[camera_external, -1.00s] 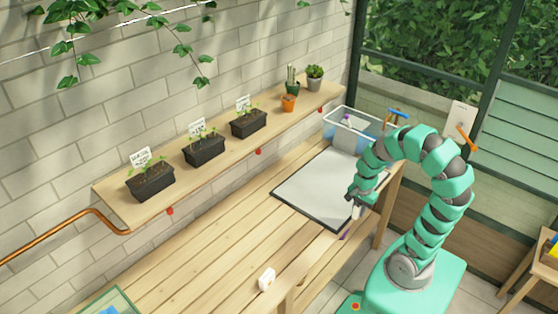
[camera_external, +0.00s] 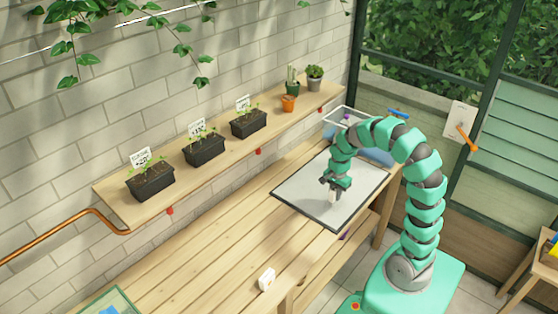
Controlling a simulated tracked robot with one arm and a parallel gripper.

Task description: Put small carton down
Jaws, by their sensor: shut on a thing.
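My gripper (camera_external: 334,188) is over the front middle of the dark-rimmed white mat (camera_external: 304,186) on the bench. It is shut on a small pale thing, seemingly the small carton (camera_external: 333,197), which shows just below the fingers. The view is too small to tell whether the carton touches the mat. Its upper part is hidden by the fingers.
A small white box (camera_external: 267,279) stands at the bench's front edge. A clear bin (camera_external: 343,115), partly hidden by my arm, is behind the mat. Planters (camera_external: 204,150) line the wall shelf. The bench's middle (camera_external: 215,240) is clear.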

